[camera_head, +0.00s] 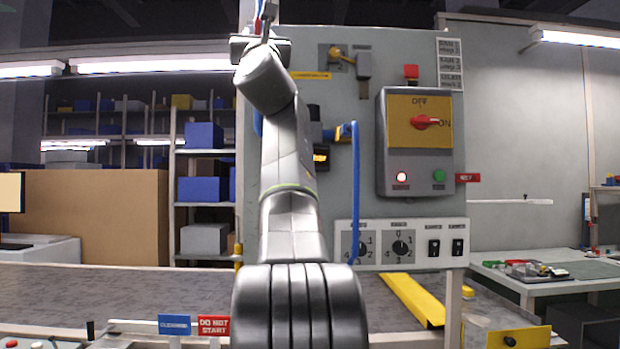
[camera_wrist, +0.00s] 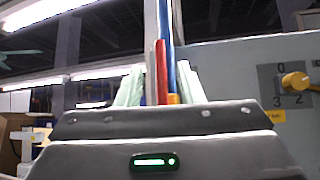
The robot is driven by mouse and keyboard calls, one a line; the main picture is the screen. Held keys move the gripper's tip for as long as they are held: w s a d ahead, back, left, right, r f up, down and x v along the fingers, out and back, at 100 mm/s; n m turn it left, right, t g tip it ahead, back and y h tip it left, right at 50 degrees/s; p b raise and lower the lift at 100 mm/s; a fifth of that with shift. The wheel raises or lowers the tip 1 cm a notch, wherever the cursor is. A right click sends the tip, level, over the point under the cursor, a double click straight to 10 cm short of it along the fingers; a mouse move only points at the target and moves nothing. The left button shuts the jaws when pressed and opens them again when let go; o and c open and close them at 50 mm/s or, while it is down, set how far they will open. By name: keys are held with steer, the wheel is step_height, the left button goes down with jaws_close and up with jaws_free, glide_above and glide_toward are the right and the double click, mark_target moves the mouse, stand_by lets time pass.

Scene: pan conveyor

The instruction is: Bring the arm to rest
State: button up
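My arm rises in the middle of the head view, in front of the grey control panel (camera_head: 300,200). My gripper (camera_head: 262,20) is at the top edge, pointing up and partly cut off. In the wrist view its two pale green fingers (camera_wrist: 158,88) stand apart. A red strip (camera_wrist: 161,72) and a blue strip (camera_wrist: 171,40) show between them in the picture; I cannot tell whether they touch the fingers. I see no object clearly held.
A switch box (camera_head: 421,150) has a red handle turned towards ON and a lit lamp. A blue hose (camera_head: 355,190) hangs beside it. Below lie the grey conveyor surface (camera_head: 130,290) and a yellow bar (camera_head: 412,300). Signs (camera_head: 214,325) stand at the front. A side table (camera_head: 585,270) is at right.

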mark_target(259, 30)
steer(key=shift+m+h, duration=0.3)
steer(key=p+x, duration=0.4)
steer(key=x, duration=0.1)
steer(key=shift+w+r+p, duration=0.1)
steer(key=shift+r+p, duration=0.2)
steer(key=shift+d+f+m+h, duration=0.1)
steer(key=shift+d+m+h, duration=0.05)
steer(key=shift+m+h, duration=0.5)
steer(key=m+h, duration=0.1)
steer(key=m+t+h+p, duration=0.1)
steer(key=m+h, duration=0.1)
steer(key=shift+d+f+m, duration=0.1)
steer(key=shift+d+m, duration=0.15)
steer(key=shift+d, duration=0.15)
